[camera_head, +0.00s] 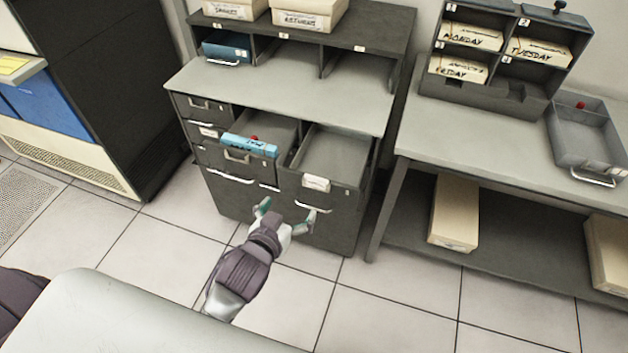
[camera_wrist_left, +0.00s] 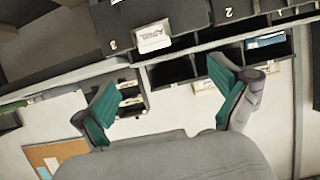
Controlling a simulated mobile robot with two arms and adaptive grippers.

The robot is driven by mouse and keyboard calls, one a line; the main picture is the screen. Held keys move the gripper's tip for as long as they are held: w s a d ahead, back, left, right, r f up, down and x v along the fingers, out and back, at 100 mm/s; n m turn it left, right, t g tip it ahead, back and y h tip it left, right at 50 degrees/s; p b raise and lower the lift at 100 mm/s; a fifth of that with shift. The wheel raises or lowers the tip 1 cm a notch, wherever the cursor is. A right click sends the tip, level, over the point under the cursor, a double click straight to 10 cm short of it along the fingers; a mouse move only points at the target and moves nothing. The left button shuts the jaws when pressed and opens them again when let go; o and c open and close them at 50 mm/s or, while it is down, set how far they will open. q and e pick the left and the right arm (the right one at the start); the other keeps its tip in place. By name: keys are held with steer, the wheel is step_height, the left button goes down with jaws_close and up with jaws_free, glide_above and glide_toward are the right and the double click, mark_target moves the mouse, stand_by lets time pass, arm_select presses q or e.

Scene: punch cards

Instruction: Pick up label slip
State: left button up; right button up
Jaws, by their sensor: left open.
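A small white label slip (camera_head: 316,183) shows on the front of the pulled-out right drawer (camera_head: 335,158) of the grey cabinet. In the left wrist view a white slip (camera_wrist_left: 153,38) with dark lettering, apparently "APRIL", sits on a dark drawer front between the numbers 3 and 2. My left gripper (camera_head: 287,213) is open and empty in front of the cabinet, below the drawer's label. In the left wrist view its green-padded fingers (camera_wrist_left: 162,78) are spread wide, apart from the slip. My right gripper is not in view.
Another drawer stands open at left with a light-blue item (camera_head: 249,146) across its front. A side table (camera_head: 430,145) at right holds a sorter with day-labelled boxes and a grey tray (camera_head: 582,150). Beige boxes (camera_head: 455,210) stand on its lower shelf. Tiled floor is clear before the cabinet.

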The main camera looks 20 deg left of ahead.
arm_select(q)
glide_toward(316, 177)
steer(key=f+x, duration=0.1)
steer(key=x, duration=0.2)
steer(key=p+x, duration=0.1)
steer(key=x, duration=0.1)
steer(key=r+p+x, duration=0.1)
steer(key=x, duration=0.1)
steer(key=shift+w+d+f, duration=0.1)
steer(key=shift+w, duration=0.25)
steer(key=shift+w+f, duration=0.2)
steer(key=shift+w, duration=0.1)
steer(key=shift+s, duration=0.1)
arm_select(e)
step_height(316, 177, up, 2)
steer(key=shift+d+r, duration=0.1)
arm_select(q)
steer(key=shift+c, duration=0.3)
steer(key=shift+c, duration=1.3)
steer(key=c, duration=0.5)
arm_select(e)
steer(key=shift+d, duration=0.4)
